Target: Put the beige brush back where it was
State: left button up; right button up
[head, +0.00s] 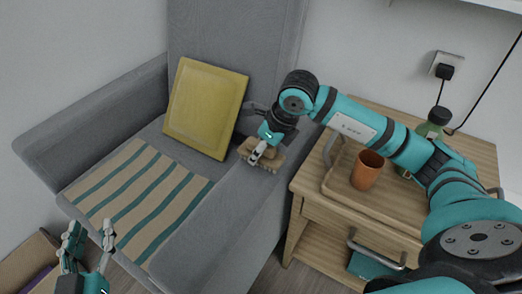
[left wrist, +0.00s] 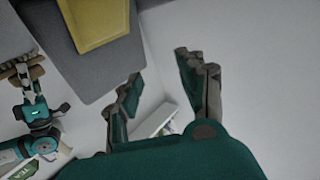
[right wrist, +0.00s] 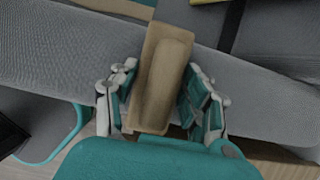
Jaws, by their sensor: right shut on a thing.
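The beige brush (head: 272,161) is in my right gripper (head: 265,148), above the inner side of the grey sofa's right armrest in the head view. In the right wrist view the brush (right wrist: 160,85) sits lengthwise between the two fingers of my right gripper (right wrist: 160,100). I cannot tell whether the brush touches the sofa. The brush (left wrist: 22,72) also shows at the left of the left wrist view. My left gripper (head: 88,245) is open and empty at the lower left of the head view, in front of the sofa.
The grey sofa (head: 85,112) holds a yellow cushion (head: 205,108) and a striped cloth (head: 135,200). A wooden side table (head: 325,213) stands right of it, with an orange cup (head: 367,170), a tray and a green bottle (head: 434,122) on top. My right arm reaches over this table.

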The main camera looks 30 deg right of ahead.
jog(key=o, duration=1.1)
pick_arm(q)
jog(key=shift+d+r, duration=0.1)
jog(key=shift+r, duration=0.35)
pick_arm(e)
jog(key=p+v, duration=0.1)
jog(key=v, duration=0.5)
jog(key=shift+w+p, duration=0.1)
jog(key=shift+p, duration=0.2)
pick_arm(q)
jog(key=s+a+f+g+y, duration=0.1)
jog(key=s+f+g, duration=0.1)
jog(key=f, duration=0.3)
jog(key=s+a+f+g+y+p, duration=0.1)
jog(key=s+a+f+g, duration=0.1)
jog(key=f+g, duration=0.3)
jog(key=shift+s+a+f+g, duration=0.15)
jog(key=shift+s+f+g, duration=0.15)
jog(key=shift+s+f, duration=0.55)
pick_arm(e)
jog(key=v, duration=0.6)
